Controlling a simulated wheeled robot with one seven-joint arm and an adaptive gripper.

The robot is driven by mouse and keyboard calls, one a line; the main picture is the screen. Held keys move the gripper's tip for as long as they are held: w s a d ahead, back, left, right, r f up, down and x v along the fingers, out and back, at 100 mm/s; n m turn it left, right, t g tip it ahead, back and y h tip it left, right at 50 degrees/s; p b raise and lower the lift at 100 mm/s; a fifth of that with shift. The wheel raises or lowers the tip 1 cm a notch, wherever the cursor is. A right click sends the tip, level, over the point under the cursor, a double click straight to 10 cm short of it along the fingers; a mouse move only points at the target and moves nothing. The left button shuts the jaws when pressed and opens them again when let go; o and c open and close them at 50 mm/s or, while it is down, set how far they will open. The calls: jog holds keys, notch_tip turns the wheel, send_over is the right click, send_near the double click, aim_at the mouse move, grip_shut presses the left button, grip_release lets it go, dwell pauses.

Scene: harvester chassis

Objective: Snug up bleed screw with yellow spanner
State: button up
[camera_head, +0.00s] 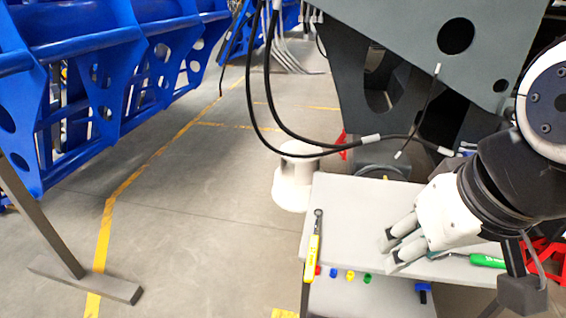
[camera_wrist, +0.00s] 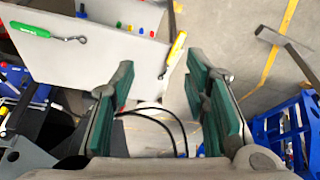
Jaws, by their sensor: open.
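The yellow spanner (camera_head: 313,247) lies along the left edge of the grey table (camera_head: 345,205), its dark metal head pointing away from me. It also shows in the wrist view (camera_wrist: 177,48), beyond the fingers and apart from them. My gripper (camera_head: 389,254) is over the table, right of the yellow spanner. In the wrist view its green-padded fingers (camera_wrist: 160,105) are spread apart with nothing gripped between them. I cannot make out the bleed screw in either view.
A green-handled spanner (camera_head: 487,261) lies on the table's right side, close to my gripper. Several small coloured caps (camera_head: 350,275) sit along the table's front. Black hoses (camera_head: 300,142) hang from the grey chassis (camera_head: 400,40) behind the table. Open floor (camera_head: 200,220) lies left.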

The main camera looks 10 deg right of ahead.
jog(key=shift+o, duration=0.5)
jog(key=m+g+p, duration=0.3)
jog(key=m+g, duration=0.1)
send_over(313, 248)
notch_tip(313, 248, down, 21)
jog(key=f, duration=0.8)
jog(key=shift+s+f, duration=0.1)
jog(key=shift+s, duration=0.1)
jog(key=f, duration=0.4)
jog(key=shift+w+f+p, duration=0.2)
jog(key=shift+f+p, duration=0.1)
jog(key=shift+f, duration=0.1)
